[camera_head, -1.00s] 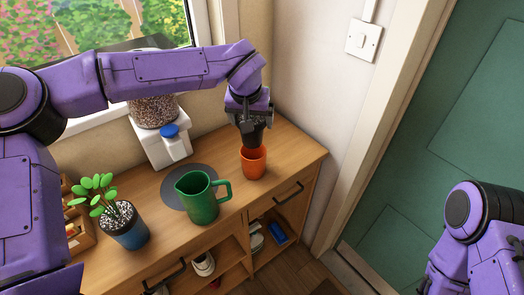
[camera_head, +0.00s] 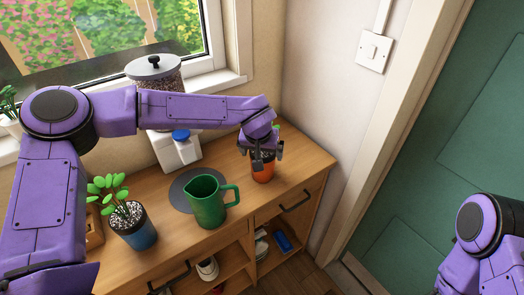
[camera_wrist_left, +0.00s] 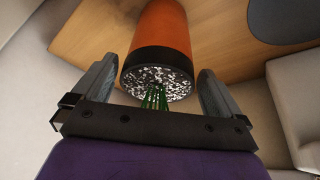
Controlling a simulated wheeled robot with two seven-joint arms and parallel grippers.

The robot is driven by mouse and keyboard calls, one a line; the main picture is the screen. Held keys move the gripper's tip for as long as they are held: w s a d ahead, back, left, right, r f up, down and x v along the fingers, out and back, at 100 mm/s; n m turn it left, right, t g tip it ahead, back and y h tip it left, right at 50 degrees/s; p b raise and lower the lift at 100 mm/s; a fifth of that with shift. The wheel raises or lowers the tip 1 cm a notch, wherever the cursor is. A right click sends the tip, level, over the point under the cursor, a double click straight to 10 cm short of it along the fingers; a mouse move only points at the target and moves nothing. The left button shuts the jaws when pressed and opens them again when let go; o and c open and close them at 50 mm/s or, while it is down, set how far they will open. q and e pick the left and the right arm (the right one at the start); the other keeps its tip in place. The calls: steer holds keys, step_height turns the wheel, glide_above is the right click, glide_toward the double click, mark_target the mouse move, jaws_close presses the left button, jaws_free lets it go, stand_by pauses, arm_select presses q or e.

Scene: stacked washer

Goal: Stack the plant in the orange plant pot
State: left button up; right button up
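The orange plant pot (camera_head: 262,174) stands upright on the wooden cabinet top near its right end. The plant (camera_wrist_left: 158,84), with a black rim, speckled soil and green stems, sits in the orange pot with its rim above the orange wall; it also shows in the wrist view, where the orange pot (camera_wrist_left: 165,28) is behind it. My left gripper (camera_head: 262,158) is over the plant. Its fingers are spread on either side of the rim with visible gaps, so it is open. My right gripper is out of frame; only right arm links show.
A green jug (camera_head: 207,203) on a grey round mat (camera_head: 181,195) stands left of the orange pot. Further left is a leafy plant in a blue pot (camera_head: 136,232). A white dispenser (camera_head: 172,151) stands behind. The cabinet top (camera_head: 303,160) right of the orange pot is clear.

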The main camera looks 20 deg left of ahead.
arm_select(q)
steer(key=shift+r, duration=0.1)
steer(key=v, duration=1.1)
steer(key=shift+r, duration=0.35)
